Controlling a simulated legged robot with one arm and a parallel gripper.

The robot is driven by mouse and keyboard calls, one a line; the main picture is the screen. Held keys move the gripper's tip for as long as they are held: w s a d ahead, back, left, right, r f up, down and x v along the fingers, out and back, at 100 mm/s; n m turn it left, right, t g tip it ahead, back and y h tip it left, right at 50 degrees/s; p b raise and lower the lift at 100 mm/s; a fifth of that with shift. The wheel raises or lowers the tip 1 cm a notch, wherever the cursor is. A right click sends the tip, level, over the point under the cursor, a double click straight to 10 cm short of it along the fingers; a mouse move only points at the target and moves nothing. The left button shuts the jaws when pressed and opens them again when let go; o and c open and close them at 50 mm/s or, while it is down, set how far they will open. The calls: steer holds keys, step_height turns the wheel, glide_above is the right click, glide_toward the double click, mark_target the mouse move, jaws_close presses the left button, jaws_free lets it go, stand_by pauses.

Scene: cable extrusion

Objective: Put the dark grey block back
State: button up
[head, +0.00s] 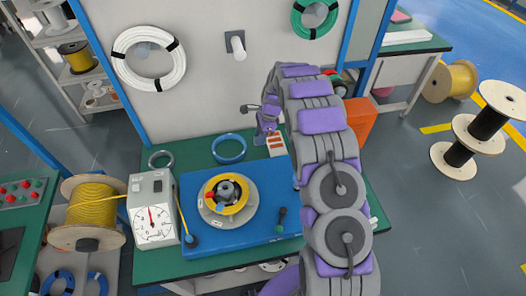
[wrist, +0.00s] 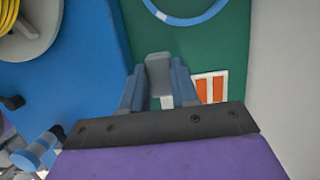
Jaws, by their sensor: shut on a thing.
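My gripper (head: 267,126) is over the back of the green workbench, beside a small white holder (head: 270,152) with orange strips. In the wrist view my gripper (wrist: 158,82) is shut on a grey block (wrist: 158,70), which stands between the two blue-grey fingers. The white holder (wrist: 210,88) shows just right of the fingers, partly hidden by my gripper. A bit of white shows below the block between the fingers. I cannot tell whether the block touches the holder or hangs above it. The block is not clear in the head view.
A blue board (head: 265,235) with a yellow cable spool (head: 240,196) covers the middle of the bench. A blue ring (head: 229,149) lies left of my gripper. A dial gauge box (head: 153,222) stands at the left. A grey panel (head: 205,90) rises behind the bench.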

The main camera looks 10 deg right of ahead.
step_height(320, 180, down, 4)
steer(key=shift+d+r+b, duration=0.1)
steer(key=shift+r+b, duration=0.05)
steer(key=shift+b, duration=0.2)
steer(key=x, duration=0.2)
steer(key=b+x, duration=0.1)
steer(key=x, duration=0.1)
steer(key=shift+d+f, duration=0.25)
steer(key=shift+d, duration=0.05)
steer(key=shift+d, duration=0.1)
steer(key=o, duration=1)
